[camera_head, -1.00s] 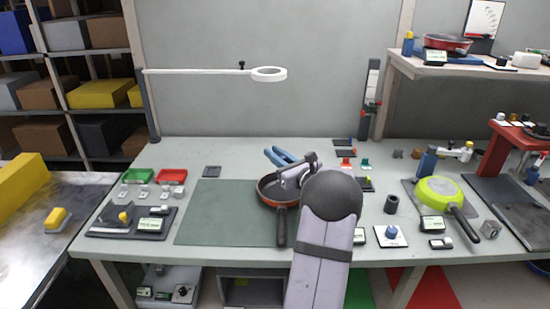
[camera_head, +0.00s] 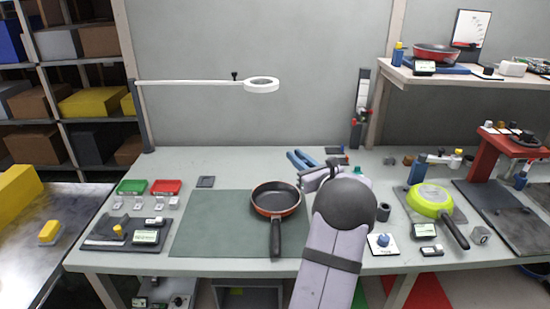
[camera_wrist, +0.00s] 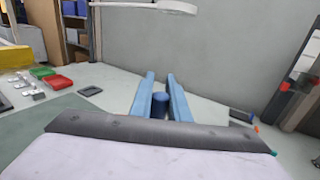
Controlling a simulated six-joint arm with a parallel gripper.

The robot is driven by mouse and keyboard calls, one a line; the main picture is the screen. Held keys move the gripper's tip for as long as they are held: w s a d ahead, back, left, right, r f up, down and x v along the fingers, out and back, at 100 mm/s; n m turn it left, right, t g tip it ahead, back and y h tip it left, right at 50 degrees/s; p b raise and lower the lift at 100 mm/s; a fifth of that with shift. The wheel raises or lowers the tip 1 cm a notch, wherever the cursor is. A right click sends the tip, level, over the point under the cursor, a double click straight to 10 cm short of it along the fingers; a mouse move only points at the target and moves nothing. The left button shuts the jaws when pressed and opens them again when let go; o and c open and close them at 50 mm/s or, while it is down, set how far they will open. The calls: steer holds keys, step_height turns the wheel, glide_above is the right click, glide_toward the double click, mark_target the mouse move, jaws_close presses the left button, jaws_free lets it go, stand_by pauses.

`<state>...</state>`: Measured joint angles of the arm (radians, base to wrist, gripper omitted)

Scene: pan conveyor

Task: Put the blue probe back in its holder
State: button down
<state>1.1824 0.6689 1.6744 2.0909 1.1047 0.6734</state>
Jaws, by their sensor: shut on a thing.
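My gripper (camera_head: 303,160) is at the back middle of the bench, to the right of and beyond the orange pan. It also shows in the wrist view (camera_wrist: 160,76), where its two blue fingers point toward the back wall. A short dark blue cylinder (camera_wrist: 160,104), which looks like the blue probe, is held between the fingers. In the head view the probe cannot be made out behind my arm. I cannot tell for sure which thing is its holder; a dark hollow cylinder (camera_head: 383,212) stands to the right of my arm.
An orange pan (camera_head: 276,199) lies on the green mat (camera_head: 205,225). A lime pan (camera_head: 430,199), a white plate with a blue knob (camera_head: 383,243) and small parts stand at right. A dark instrument board (camera_head: 100,236) is at left. A ring lamp (camera_head: 261,86) hangs above.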

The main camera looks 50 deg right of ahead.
steer(key=s+d+r+m+g+h+p, duration=0.1)
steer(key=s+d+m+g+h, duration=0.2)
steer(key=s+d, duration=0.4)
steer(key=s+d+r+m+g+h+p, duration=0.1)
steer(key=s+d+h, duration=0.5)
steer(key=s, duration=1)
steer(key=d+m+g+p, duration=0.1)
steer(key=d+m+g, duration=0.1)
steer(key=m, duration=0.1)
steer(key=shift+s+d+r+g, duration=0.2)
steer(key=shift+s+r+g, duration=0.1)
steer(key=shift+s, duration=0.1)
steer(key=shift+b, duration=0.5)
step_height(320, 180, down, 6)
steer(key=b, duration=0.5)
steer(key=shift+r+b, duration=0.1)
steer(key=shift+b, duration=0.3)
steer(key=shift+b, duration=1.2)
steer(key=shift+f+b, duration=2)
steer(key=shift+b, duration=0.15)
